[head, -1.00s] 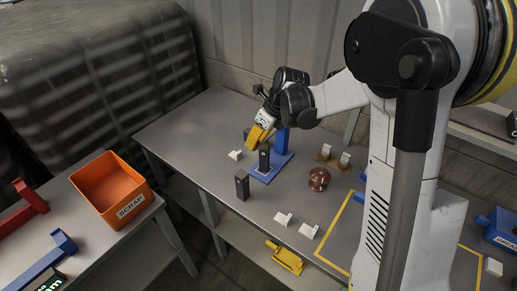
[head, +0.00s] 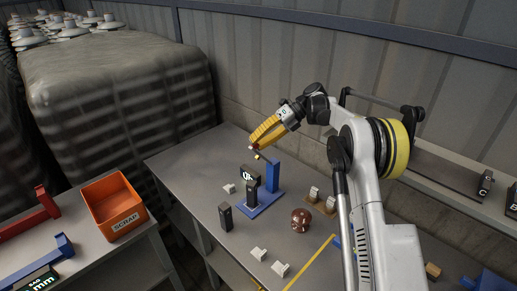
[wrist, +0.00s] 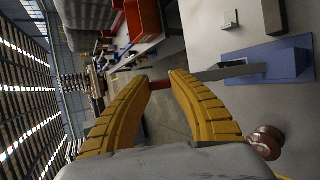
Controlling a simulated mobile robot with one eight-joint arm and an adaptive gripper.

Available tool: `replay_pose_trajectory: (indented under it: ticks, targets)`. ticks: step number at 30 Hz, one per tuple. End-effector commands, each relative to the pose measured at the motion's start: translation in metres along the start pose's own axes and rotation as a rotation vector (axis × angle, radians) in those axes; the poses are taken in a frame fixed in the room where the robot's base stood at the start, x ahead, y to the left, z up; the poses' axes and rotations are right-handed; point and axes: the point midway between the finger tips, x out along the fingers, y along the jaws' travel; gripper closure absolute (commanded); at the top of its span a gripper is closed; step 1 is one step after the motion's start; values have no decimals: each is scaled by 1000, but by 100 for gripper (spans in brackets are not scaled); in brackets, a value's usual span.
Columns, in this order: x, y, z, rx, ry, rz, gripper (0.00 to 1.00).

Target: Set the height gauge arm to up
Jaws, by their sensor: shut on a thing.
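The height gauge has a blue base plate (head: 266,203) and an upright blue post (head: 272,177) on the table. Its thin grey arm (head: 265,159) slants up and left from the post's top in the head view. The arm also shows in the wrist view (wrist: 222,72), running from the blue part toward my fingers. My gripper (head: 256,148) is above the post, yellow fingers pointing down-left, shut on the arm's red end (wrist: 160,85). That end is mostly hidden between the fingertips. A dark display (head: 249,175) with white characters is beside the post.
A black block (head: 252,191) stands on the base plate, and another (head: 226,216) stands in front. White pieces (head: 259,254) and a brown insulator (head: 300,220) lie nearby. An orange SCRAP bin (head: 114,205) is on the left table. The air above the gauge is clear.

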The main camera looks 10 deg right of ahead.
Motion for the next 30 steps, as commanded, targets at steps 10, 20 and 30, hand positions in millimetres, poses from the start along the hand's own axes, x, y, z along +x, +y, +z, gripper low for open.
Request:
replay_pose_trajectory:
  ticks: [10,20,30]
  targets:
    - [-13,-2,6,42,-3,99,100]
    - [-14,-1,7,46,-4,111,100]
    - [-14,-1,7,46,-3,110,51]
